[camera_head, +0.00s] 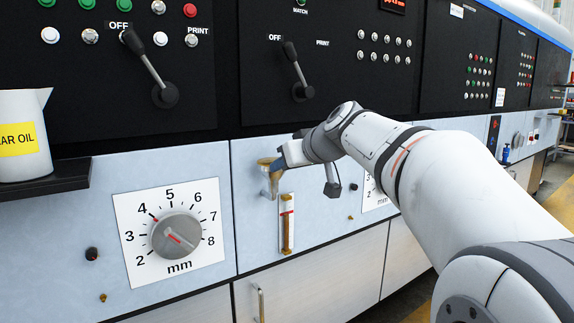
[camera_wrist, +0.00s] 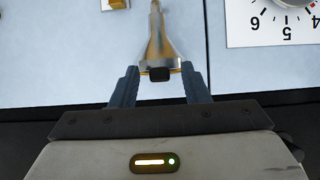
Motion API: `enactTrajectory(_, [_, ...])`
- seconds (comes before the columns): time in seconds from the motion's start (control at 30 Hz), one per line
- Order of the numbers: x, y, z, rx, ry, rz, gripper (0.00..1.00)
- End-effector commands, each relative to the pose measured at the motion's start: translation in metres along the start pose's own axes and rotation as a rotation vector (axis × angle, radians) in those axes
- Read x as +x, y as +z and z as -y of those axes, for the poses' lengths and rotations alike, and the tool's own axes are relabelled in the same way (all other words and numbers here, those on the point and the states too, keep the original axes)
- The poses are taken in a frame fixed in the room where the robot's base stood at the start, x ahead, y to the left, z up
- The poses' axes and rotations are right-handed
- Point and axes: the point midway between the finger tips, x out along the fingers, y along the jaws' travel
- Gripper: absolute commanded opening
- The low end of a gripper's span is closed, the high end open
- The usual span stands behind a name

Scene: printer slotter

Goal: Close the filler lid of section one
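The brass-coloured filler (camera_head: 270,176) sticks out from the light-blue panel of the section, just left of the middle in the head view. My gripper (camera_head: 279,162) is at its top, reaching in from the right. In the wrist view the filler (camera_wrist: 161,46) tapers away from me, and its wide brass end lies between the two finger tips of my gripper (camera_wrist: 160,74). The fingers are spread apart; whether they touch the filler I cannot tell. A small dark piece (camera_wrist: 160,75) shows at the wide end. The lid's position is not clear, as the gripper partly covers it.
A sight gauge (camera_head: 287,224) is mounted just below and right of the filler. A dial (camera_head: 177,235) is on the panel to the left. A gear oil jug (camera_head: 22,135) stands on a black shelf (camera_head: 45,182) at far left. A lever (camera_head: 298,75) is above.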

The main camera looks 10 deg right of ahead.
Motion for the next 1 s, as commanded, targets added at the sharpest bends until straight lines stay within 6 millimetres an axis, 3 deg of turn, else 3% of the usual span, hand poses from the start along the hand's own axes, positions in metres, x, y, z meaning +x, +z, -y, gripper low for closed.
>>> enactTrajectory(0.27, [-0.004, -0.002, 0.000, -0.001, 0.001, -0.004, 0.42])
enactTrajectory(0.7, [-0.071, -0.002, 0.000, 0.001, 0.003, -0.003, 0.42])
enactTrajectory(1.0, [-0.079, 0.000, 0.001, 0.000, 0.000, -0.001, 0.42])
